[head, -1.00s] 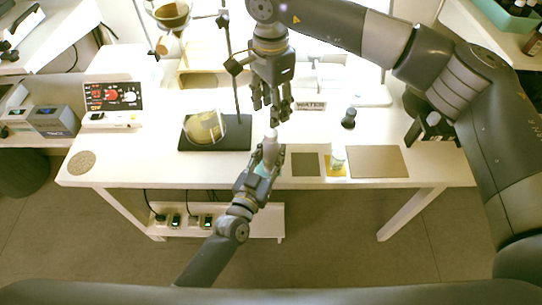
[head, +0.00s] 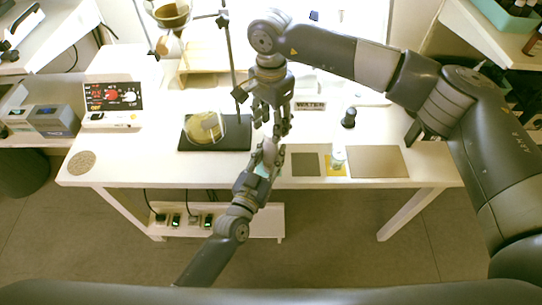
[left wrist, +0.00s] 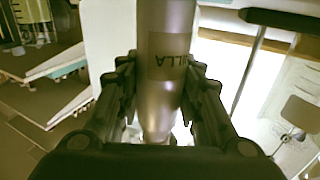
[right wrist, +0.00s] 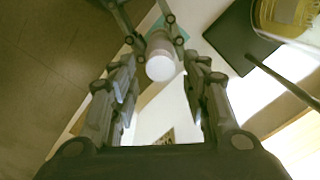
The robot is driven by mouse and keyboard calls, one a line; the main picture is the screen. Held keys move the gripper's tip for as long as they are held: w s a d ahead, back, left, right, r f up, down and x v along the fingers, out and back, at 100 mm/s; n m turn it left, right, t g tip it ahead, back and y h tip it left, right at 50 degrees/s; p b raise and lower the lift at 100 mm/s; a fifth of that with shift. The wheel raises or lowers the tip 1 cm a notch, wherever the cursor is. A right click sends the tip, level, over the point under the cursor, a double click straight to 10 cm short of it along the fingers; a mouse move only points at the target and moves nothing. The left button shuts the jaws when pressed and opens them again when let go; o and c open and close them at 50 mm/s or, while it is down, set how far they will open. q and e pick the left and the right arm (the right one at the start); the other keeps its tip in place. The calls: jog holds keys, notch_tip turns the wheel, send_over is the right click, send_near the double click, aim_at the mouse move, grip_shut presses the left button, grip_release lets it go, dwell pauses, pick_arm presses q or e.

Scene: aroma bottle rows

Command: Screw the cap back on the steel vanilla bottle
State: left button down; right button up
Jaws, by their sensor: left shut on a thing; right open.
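The steel vanilla bottle (left wrist: 165,75) is grey metal with a dark label reading "...LLA" in the left wrist view. My left gripper (head: 268,158) is shut around its body and holds it near the table's front edge. In the right wrist view a round white top, which looks like the cap (right wrist: 161,66), sits at the bottle's upper end. Whether it is fully seated cannot be told. My right gripper (head: 272,128) points down just above the bottle. Its fingers (right wrist: 160,95) are open on either side of the line to the white top, with nothing between them.
A dark stand base (head: 236,134) with an upright rod and a round amber glass vessel (head: 204,128) stands left of the grippers. A dark bottle (head: 349,117) and a small white-topped bottle on a yellow mat (head: 337,155) stand to the right. A brown board (head: 378,161) lies further right.

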jog(key=shift+f, duration=1.2)
grip_shut()
